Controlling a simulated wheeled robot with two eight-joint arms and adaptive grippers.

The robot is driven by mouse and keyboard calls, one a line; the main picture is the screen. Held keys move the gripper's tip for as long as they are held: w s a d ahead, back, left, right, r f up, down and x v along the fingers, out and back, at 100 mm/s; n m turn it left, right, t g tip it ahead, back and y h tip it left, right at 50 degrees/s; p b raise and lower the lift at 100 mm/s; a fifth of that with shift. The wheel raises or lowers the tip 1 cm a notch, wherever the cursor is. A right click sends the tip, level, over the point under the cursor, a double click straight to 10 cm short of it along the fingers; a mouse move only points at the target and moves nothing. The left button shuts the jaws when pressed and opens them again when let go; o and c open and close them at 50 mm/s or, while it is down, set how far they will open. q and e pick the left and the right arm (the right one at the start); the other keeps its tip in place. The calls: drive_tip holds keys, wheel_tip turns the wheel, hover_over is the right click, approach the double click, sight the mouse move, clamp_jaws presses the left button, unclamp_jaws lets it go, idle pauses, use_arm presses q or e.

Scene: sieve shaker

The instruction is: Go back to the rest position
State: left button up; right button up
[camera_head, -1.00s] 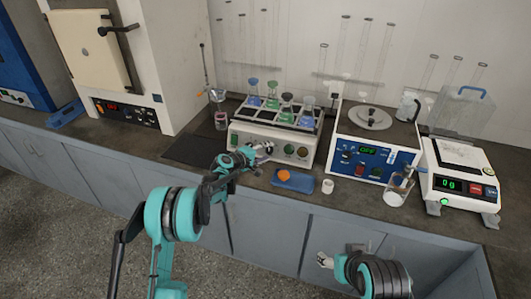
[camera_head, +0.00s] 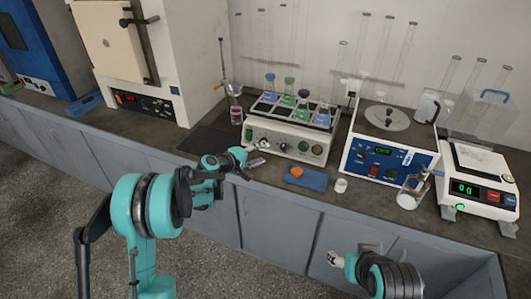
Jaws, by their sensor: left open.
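My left gripper (camera_head: 254,160) is open at the counter's front edge, just in front of and left of the white shaker (camera_head: 262,138). I see nothing held in it. The shaker carries several flasks with blue and green contents. My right gripper (camera_head: 336,259) is low at the bottom of the picture, in front of the cabinet doors and apart from the counter top; its fingers are too small to tell whether they are open.
A blue tray (camera_head: 315,183) with an orange item (camera_head: 296,172) and a small white cup (camera_head: 341,185) lie near the front edge. A blue-and-white machine (camera_head: 370,169), a beaker (camera_head: 407,199) and a balance (camera_head: 467,187) stand to the right. An oven (camera_head: 182,60) stands left.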

idle(0.4)
use_arm(q)
drive_tip(key=s+a+r+m+g+y, duration=0.15)
drive_tip(key=s+r, duration=0.25)
drive_tip(key=s, duration=0.5)
drive_tip(key=s+r+m+g+y, duration=0.1)
drive_tip(key=s+r+m+y, duration=0.2)
drive_tip(key=s, duration=0.6)
drive_tip(key=s+a+f+m+y, duration=0.1)
drive_tip(key=s+a, duration=0.3)
drive_tip(key=s, duration=0.8)
drive_tip(key=s+a+f+m+g+y, duration=0.1)
drive_tip(key=s+a+m+y, duration=0.2)
drive_tip(key=s, duration=0.8)
drive_tip(key=shift+s+a+f+m, duration=0.35)
drive_tip(key=shift+a+m, duration=0.1)
drive_tip(key=shift+m, duration=0.2)
drive_tip(key=shift+y, duration=0.25)
